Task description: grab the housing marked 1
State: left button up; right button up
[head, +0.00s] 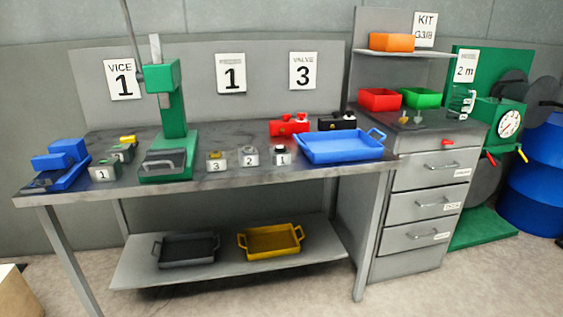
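Two small grey pieces marked 1 stand on the steel bench, and I cannot tell for sure which is the housing. One, a grey-green block marked 1 (103,171), is at the left, between the blue vice (62,158) and the green press (168,152). The other, a grey piece marked 1 (283,158) with a dark top, is near the front edge, left of the blue tray (345,150). Left of it stand similar pieces marked 2 (250,160) and 3 (216,166). Neither of my grippers is in view.
Another grey block (121,153) and a yellow-topped piece stand behind the left block. Red (289,128) and black (337,123) units stand behind the blue tray. A drawer cabinet (430,172) is at the right. Grey and yellow trays lie on the lower shelf (228,260).

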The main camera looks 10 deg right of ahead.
aim_at(284, 157)
jog(key=i+l+u, duration=0.1)
jog(key=l, duration=0.2)
jog(key=i+l, duration=0.25)
jog(key=i+l+u, duration=0.15)
jog(key=l, duration=0.3)
jog(key=i+l, duration=0.15)
jog(key=l, duration=0.15)
jog(key=i+l+u, duration=0.15)
jog(key=l, duration=0.2)
jog(key=i+l, duration=0.1)
jog(key=l, duration=0.3)
jog(key=i+l+u, duration=0.15)
jog(key=l, duration=0.2)
